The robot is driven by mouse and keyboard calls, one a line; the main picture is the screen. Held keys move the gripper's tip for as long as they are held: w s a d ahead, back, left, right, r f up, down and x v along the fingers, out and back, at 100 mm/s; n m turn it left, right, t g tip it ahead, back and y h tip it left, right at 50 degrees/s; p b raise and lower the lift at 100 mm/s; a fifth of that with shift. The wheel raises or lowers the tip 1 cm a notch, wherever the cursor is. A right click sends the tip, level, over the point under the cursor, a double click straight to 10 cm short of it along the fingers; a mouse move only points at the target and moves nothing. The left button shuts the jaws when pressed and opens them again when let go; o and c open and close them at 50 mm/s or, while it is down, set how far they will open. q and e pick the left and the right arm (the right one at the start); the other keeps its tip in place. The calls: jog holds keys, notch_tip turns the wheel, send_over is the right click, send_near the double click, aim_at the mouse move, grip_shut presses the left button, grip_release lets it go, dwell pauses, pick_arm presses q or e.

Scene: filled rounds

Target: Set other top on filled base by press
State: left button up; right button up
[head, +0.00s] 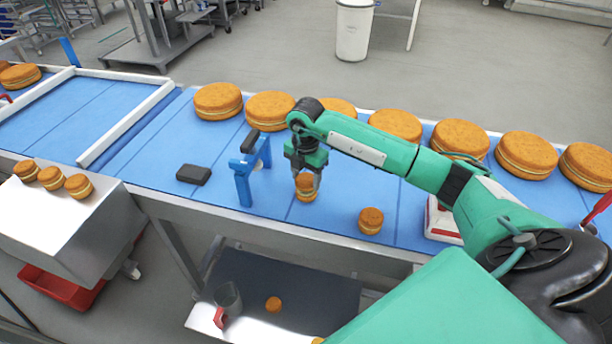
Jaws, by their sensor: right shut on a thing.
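My right gripper (305,168) points down over the blue belt and is shut on a small orange-brown round (306,190). The round is at belt level, with a pale band around its side. I cannot tell whether it is one piece or a top on a base, as the fingers cover part of it. Another small round (371,221) stands on the belt to the right, near the front edge, apart from the gripper. A blue stand with a dark bar on top, likely the press (244,180), stands just left of the gripper. My left gripper is not in view.
A dark flat block (194,174) lies left of the stand. Several large filled rounds (218,101) line the belt's back edge. Small rounds (51,178) sit on a metal table (62,219) at left. A white-and-red device (442,222) stands right, partly behind my arm.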

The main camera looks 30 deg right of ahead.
jog(key=shift+f+b, duration=0.5)
jog(key=shift+f, duration=0.35)
dwell(0.7)
jog(key=o, duration=1.2)
jog(key=shift+r+p, duration=2.25)
jog(key=shift+r, duration=1.35)
